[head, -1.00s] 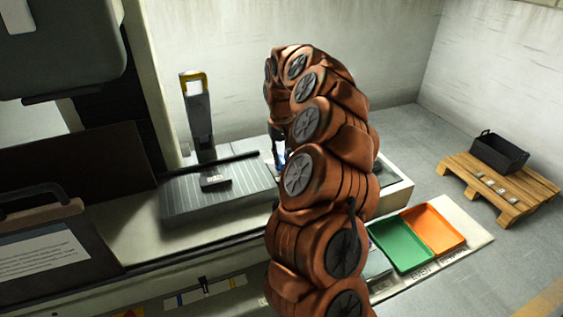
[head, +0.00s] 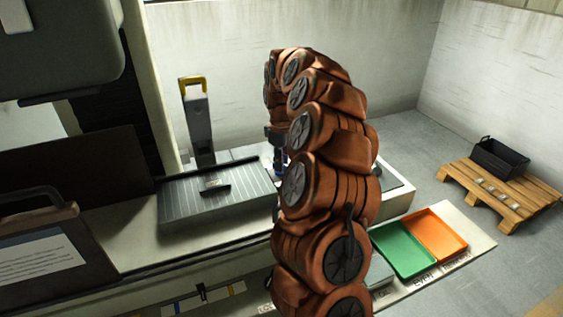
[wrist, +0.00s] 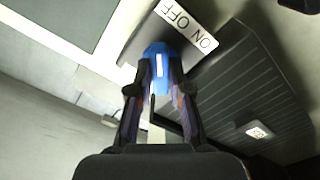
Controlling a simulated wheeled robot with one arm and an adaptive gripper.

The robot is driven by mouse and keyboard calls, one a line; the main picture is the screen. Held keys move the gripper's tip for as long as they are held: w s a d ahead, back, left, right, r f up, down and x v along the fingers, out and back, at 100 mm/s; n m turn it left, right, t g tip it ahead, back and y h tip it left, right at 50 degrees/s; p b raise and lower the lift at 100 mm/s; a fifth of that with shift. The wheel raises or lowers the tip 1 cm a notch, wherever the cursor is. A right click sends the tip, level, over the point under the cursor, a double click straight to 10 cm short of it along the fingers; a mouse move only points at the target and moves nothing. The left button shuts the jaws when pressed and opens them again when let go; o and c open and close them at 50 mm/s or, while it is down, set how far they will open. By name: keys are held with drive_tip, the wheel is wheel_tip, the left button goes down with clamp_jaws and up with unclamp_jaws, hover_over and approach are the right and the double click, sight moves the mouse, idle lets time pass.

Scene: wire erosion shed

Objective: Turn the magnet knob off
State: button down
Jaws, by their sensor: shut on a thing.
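The blue magnet knob (wrist: 157,52), with a white line along it, sits at the end of the grey ribbed magnet chuck (wrist: 262,85). A white label (wrist: 187,22) beside the knob reads ON toward the lower right and OFF toward the upper left in the wrist view. My gripper (wrist: 160,78) is shut on the knob, one finger on each side. In the head view the chuck (head: 180,208) lies on the machine bed. A little blue (head: 280,170) shows there beside my arm, which hides most of the gripper and the label.
Green (head: 402,250) and orange (head: 436,232) trays lie at right, and a black crate (head: 499,156) on a pallet (head: 535,192).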

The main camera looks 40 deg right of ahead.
drive_tip(key=shift+n, duration=0.6)
drive_tip(key=c, duration=1.1)
unclamp_jaws()
drive_tip(key=shift+a, duration=0.1)
drive_tip(key=shift+r, duration=0.1)
wheel_tip(320, 180, up, 12)
drive_tip(key=shift+f, duration=0.1)
